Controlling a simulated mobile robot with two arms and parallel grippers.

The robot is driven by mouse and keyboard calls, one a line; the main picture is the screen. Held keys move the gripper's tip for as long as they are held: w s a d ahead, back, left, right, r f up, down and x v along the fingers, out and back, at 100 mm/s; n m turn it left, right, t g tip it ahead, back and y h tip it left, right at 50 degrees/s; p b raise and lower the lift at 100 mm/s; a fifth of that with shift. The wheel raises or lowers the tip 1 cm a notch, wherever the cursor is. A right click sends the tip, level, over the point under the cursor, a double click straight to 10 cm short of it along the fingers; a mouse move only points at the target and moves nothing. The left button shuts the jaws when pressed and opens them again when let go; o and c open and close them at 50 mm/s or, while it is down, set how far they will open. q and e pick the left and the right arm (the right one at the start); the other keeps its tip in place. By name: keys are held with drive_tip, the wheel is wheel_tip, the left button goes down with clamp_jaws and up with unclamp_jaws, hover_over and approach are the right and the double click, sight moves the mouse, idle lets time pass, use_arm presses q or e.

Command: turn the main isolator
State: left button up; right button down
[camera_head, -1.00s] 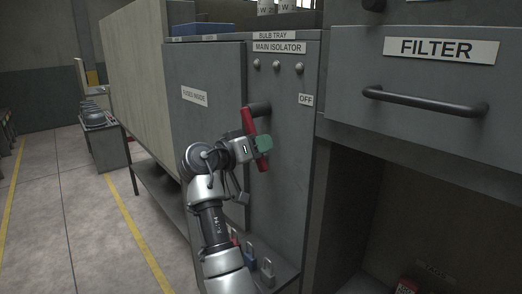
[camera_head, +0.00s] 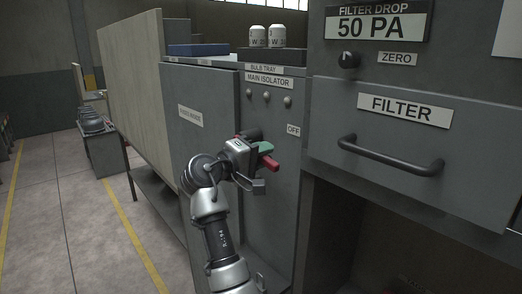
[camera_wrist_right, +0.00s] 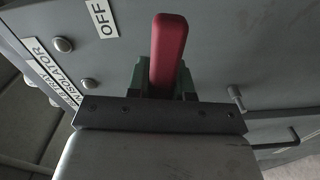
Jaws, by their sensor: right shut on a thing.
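The main isolator's red handle (camera_head: 271,164) sits on a dark hub on the grey cabinet front, below the MAIN ISOLATOR label (camera_head: 267,79). It slants down to the right in the head view. The OFF label (camera_head: 293,130) is to its upper right. My right gripper (camera_head: 259,152) is shut on the red handle. In the right wrist view, the red handle (camera_wrist_right: 168,50) stands between the green fingertips of my right gripper (camera_wrist_right: 165,84). The middle of the handle is partly hidden by the gripper. My left gripper is not in view.
The grey FILTER drawer with its bar handle (camera_head: 390,160) juts out on the right. A FUSES INSIDE door (camera_head: 190,150) is on the left of the cabinet. White containers (camera_head: 266,37) and a blue tray (camera_head: 199,49) stand on top. The floor at left is open.

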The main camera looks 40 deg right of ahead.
drive_tip(key=shift+r+n+p, duration=0.9)
drive_tip(key=shift+n, duration=0.1)
drive_tip(key=c, duration=1)
unclamp_jaws()
drive_tip(key=shift+d, duration=0.1)
drive_tip(key=shift+f, duration=0.1)
drive_tip(key=shift+a+f+b, duration=0.1)
drive_tip(key=shift+a+b, duration=0.2)
drive_tip(key=shift+a, duration=0.15)
drive_tip(key=a+b, duration=0.4)
drive_tip(key=a, duration=0.5)
drive_tip(key=shift+s+a+b, duration=0.35)
drive_tip(key=shift+s+a, duration=0.05)
drive_tip(key=shift+s, duration=0.05)
